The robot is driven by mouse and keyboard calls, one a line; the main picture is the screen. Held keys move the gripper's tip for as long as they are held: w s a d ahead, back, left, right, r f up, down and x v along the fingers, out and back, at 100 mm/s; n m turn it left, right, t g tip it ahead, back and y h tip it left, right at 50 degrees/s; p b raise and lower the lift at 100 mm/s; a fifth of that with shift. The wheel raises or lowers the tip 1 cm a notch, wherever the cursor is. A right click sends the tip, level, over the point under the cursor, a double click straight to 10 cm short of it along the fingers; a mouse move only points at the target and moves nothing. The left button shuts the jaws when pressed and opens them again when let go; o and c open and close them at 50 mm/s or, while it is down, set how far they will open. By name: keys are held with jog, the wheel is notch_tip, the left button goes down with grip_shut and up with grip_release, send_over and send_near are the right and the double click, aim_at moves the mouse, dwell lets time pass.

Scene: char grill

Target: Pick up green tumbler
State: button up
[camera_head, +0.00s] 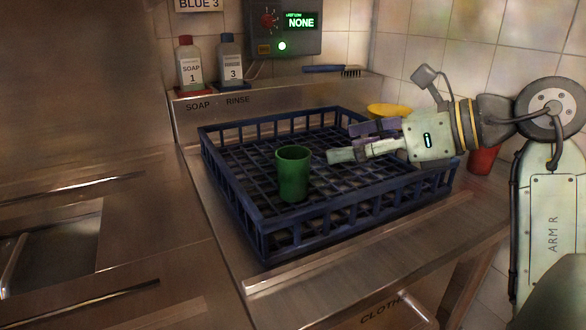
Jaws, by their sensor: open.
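The green tumbler (292,176) stands upright in the blue crate (350,228), left of the crate's middle. My gripper (345,142) reaches in from the right over the crate. Its fingers point left toward the tumbler. The gripper is open, with nothing seen between its fingers. In the picture a small gap lies between the nearest fingertip and the tumbler's right side. The tumbler's lower right side and rim are in clear view.
A yellow bowl (389,110) is partly hidden behind my gripper. A red cup (482,161) stands right of the crate. Soap (190,72) and rinse (230,68) bottles and a brush (330,70) sit on the back ledge. A sink (50,245) lies left. The crate's walls surround the tumbler.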

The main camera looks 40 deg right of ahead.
aim_at(297, 155)
jog(key=p+x, duration=0.2)
jog(key=x, duration=0.8)
jog(key=shift+w+a, duration=0.25)
jog(key=c, duration=1.3)
